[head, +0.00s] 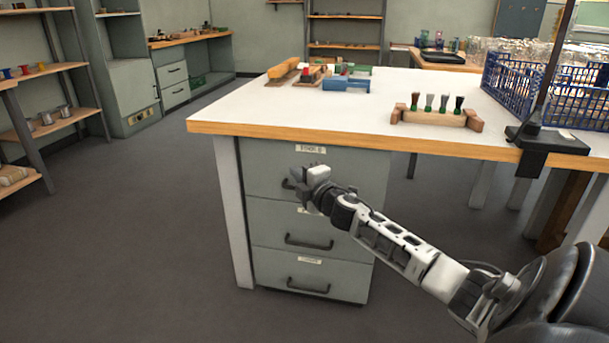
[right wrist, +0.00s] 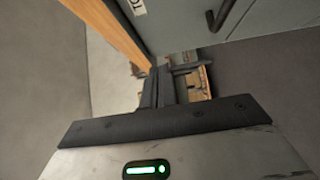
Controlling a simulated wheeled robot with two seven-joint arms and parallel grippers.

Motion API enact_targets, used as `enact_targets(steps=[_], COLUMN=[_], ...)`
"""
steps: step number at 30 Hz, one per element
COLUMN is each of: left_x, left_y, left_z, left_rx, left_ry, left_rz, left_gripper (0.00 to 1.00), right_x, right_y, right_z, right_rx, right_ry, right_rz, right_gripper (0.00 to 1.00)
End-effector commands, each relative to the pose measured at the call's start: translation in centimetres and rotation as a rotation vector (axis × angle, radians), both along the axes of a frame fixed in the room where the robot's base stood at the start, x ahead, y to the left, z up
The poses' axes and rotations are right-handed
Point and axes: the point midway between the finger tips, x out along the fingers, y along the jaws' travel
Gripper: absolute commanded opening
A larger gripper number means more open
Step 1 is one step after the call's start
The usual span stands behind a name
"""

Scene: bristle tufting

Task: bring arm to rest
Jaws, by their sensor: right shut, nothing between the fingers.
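My right arm reaches in from the lower right of the head view. Its gripper (head: 312,174) is in front of the upper drawer of the grey cabinet (head: 310,235) under the workbench (head: 300,115), below the bench top's front edge. The gripper is shut and empty. In the right wrist view the dark fingers (right wrist: 163,92) are together, with the bench's wooden edge and a drawer face close by. I cannot tell whether the gripper touches the cabinet. My left gripper is not in view.
On the bench stand a wooden rack (head: 436,117) with several brushes, a blue block (head: 345,84), and blue wire baskets (head: 512,82) of glassware. A black clamp stand (head: 545,140) grips the front edge. Shelves (head: 50,100) stand at the left. The floor (head: 130,220) left of the bench is clear.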

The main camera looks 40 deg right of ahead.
Motion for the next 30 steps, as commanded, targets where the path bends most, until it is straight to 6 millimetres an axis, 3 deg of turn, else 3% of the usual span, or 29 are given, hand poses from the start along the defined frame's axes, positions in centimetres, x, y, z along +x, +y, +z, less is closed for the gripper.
enact_targets(steps=[6,17,20,23,26,30], left_x=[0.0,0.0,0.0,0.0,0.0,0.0], left_y=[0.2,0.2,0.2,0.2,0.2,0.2], left_z=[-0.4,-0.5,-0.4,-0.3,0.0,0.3], left_rx=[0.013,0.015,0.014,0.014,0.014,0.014], left_ry=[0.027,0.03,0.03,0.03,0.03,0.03], left_rz=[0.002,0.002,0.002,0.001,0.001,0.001], left_gripper=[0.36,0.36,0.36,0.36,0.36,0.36], right_x=[-2.3,-2.9,-3.2,-4.5,-7.1,-12.4], right_y=[0.5,0.7,2.2,5.9,11.5,20.3], right_z=[-0.1,-0.1,-1.1,-3.6,-6.9,-10.4], right_rx=[0.001,0.004,0.063,0.226,0.493,0.93], right_ry=[0.002,0.001,0.008,0.035,0.09,0.209], right_rz=[0.001,0.002,0.014,0.039,0.058,0.055], right_gripper=[0.0,0.0,0.0,0.0,0.0,0.0])
